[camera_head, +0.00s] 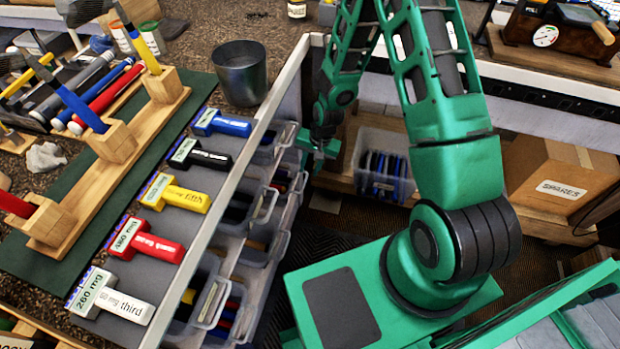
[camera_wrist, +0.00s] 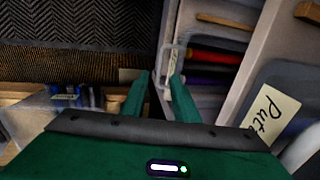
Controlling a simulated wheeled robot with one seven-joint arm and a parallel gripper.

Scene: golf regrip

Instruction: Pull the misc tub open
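Several clear tubs sit in a rack under the left bench, one of them an upper tub (camera_head: 287,133) by my gripper. I cannot read a misc label on any of them. My gripper (camera_head: 318,149) is at the front of the upper tubs. In the wrist view, my gripper's green fingertips (camera_wrist: 162,76) are apart, at the front edge of a clear tub (camera_wrist: 196,82) holding red and dark grips. The tub's front lip lies by the right finger. I cannot tell whether they touch.
A tub (camera_wrist: 270,112) with a label starting "Put" is at the right in the wrist view. Another clear bin (camera_head: 382,165) stands on a wooden shelf across the aisle, beside a cardboard SPARES box (camera_head: 555,180). Dark patterned floor (camera_head: 335,222) lies open between.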

